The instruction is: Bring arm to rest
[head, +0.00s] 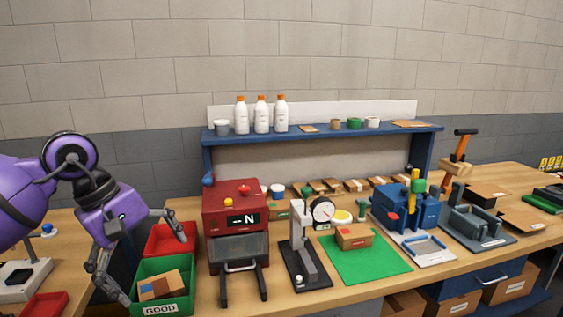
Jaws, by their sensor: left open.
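My left arm (62,205), purple with dark joints, comes in from the left. My left gripper (154,268) is open, with its fingers spread wide around the near-left bins. One finger lies in front of the red bin (160,241); the other hangs at the left side of the green bin (165,310) labelled GOOD. Whether the fingers touch the bins cannot be told. A brown block with blue and red parts (160,287) lies in the green bin, apart from any grip. My right arm and gripper are not in view.
A red machine (235,205) marked N stands right of the bins. A dial gauge stand (303,250), green mat (370,266), blue fixture (405,208) and grey fixture (478,223) follow along the bench. A blue shelf (320,134) with bottles stands behind.

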